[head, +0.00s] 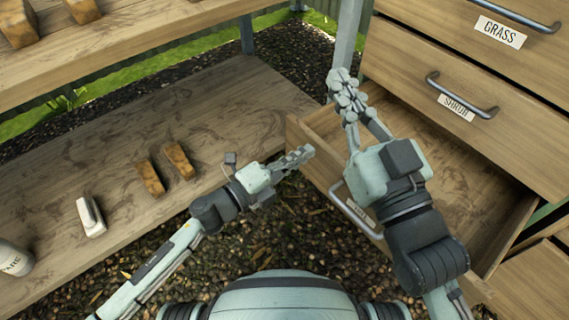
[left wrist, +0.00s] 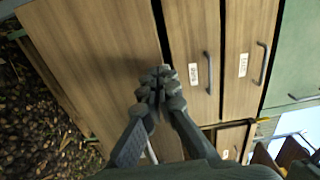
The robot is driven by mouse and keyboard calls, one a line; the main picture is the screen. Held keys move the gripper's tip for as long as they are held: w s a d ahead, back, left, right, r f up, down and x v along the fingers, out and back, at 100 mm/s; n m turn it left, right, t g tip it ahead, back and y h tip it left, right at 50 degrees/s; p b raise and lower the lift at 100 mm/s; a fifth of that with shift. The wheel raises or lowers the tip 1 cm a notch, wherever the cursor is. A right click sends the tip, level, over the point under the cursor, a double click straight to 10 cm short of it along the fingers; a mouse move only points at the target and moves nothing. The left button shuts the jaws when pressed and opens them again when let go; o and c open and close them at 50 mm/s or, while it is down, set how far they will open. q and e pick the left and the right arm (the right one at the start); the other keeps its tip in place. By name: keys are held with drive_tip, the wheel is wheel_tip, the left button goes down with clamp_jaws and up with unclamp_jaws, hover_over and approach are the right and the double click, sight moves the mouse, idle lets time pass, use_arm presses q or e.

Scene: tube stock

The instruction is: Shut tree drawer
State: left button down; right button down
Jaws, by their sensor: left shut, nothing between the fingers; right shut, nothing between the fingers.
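The tree drawer (head: 318,168) is pulled well out of the wooden cabinet, at the right in the head view. Its inside looks empty where visible. Its front has a metal handle (head: 347,212) and a label partly hidden by my right arm. My left gripper (head: 304,152) is shut and empty, close to the drawer front's left end; I cannot tell whether it touches. It also shows shut in the left wrist view (left wrist: 156,78), before a wooden panel (left wrist: 90,55). My right gripper (head: 341,82) is shut and empty, over or beyond the drawer's far left side.
The shrub drawer (head: 515,140) and grass drawer (head: 535,55) above are shut, with protruding handles. A grey post (head: 348,35) stands beside the cabinet. A wooden shelf (head: 110,215) at left holds brown blocks (head: 179,161), a white item (head: 90,216) and a pale container (head: 14,258).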

use_arm(q)
drive_tip(key=shift+w+d, duration=0.4)
drive_tip(key=shift+d, duration=0.1)
use_arm(e)
drive_tip(key=shift+r, duration=0.15)
